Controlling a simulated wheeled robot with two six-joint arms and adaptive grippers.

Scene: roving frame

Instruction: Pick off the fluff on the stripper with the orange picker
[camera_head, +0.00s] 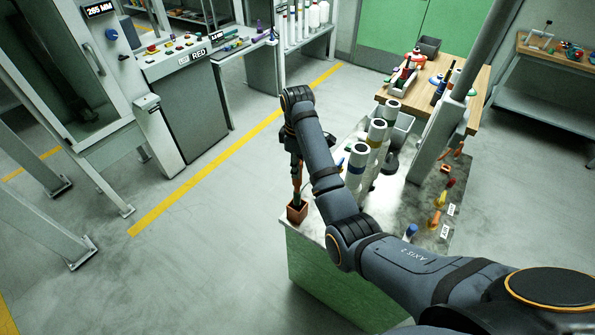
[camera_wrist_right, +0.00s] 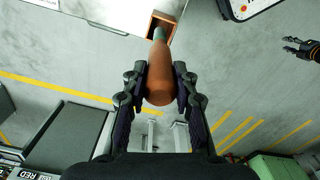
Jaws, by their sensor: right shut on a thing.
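My right gripper (camera_head: 295,155) is over the near left corner of the grey-topped bench. It is shut on the orange picker (camera_head: 297,178), which points down toward a small brown square holder (camera_head: 297,211). In the right wrist view the picker's orange handle (camera_wrist_right: 159,75) is between the fingers (camera_wrist_right: 160,88). Its greenish far part is at the mouth of the holder (camera_wrist_right: 163,22); how deep it sits is hidden. A dark gripper at the right edge of the wrist view, seemingly my left one (camera_wrist_right: 291,47), is empty with fingers apart. I cannot make out the stripper or fluff.
Tall white bobbins (camera_head: 356,165) stand on the bench just right of my right arm. Small coloured tools (camera_head: 437,218) lie along its right side. A wooden table (camera_head: 470,95) is behind. A red-labelled machine (camera_head: 190,100) stands left. The floor between is clear.

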